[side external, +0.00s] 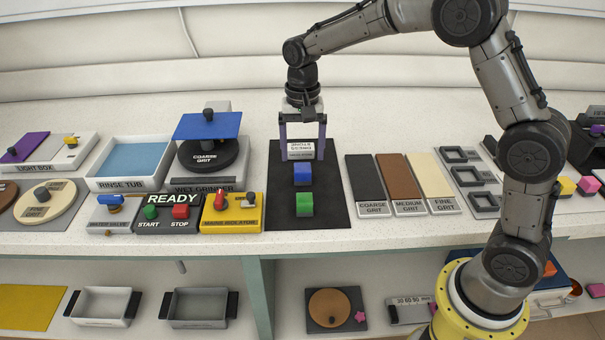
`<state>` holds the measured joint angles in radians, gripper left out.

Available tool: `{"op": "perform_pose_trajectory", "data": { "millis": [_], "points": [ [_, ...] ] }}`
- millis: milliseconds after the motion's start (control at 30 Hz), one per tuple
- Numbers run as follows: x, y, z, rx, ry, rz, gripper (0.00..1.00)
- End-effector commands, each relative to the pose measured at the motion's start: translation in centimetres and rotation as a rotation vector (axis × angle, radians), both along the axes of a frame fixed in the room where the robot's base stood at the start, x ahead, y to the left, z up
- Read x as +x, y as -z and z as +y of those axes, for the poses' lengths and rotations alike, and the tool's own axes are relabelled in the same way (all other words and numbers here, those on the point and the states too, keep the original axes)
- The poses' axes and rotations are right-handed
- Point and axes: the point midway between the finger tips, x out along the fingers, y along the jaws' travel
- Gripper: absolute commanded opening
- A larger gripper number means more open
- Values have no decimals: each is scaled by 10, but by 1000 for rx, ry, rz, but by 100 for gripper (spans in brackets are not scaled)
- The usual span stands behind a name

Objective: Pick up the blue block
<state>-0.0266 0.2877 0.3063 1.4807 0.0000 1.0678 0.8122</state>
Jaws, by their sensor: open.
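The blue block (303,175) sits on a dark mat (331,211) in the middle of the bench. A green block (305,204) sits on the same mat, a little nearer the front edge. My gripper (302,158) is above and behind the blue block, its two fingers spread wide and pointing down. A small white labelled piece (300,150) shows between the fingers; I cannot tell whether it is touched by them. The fingers look apart from the blue block.
A grinder with a blue plate (209,126) and a yellow isolator box (232,213) stand left of the mat. Grit strips, including a brown one (398,178), lie to its right. Grey square frames (470,177) lie farther right. The bench behind the mat is mostly clear.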

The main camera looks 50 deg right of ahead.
Motion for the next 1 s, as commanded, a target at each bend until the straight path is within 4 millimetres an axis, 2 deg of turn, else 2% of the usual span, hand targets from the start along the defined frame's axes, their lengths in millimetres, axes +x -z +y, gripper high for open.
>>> {"op": "perform_pose_trajectory", "data": {
  "millis": [167,500,800,867,1000],
  "points": [
    [0,11,0,0,0,1,85],
    [1,54,-1,0,0,1,85],
    [2,59,-1,0,0,-1,85],
    [2,59,-1,0,0,-1,76],
    [2,58,-1,0,0,-1,51]
  ]
}}
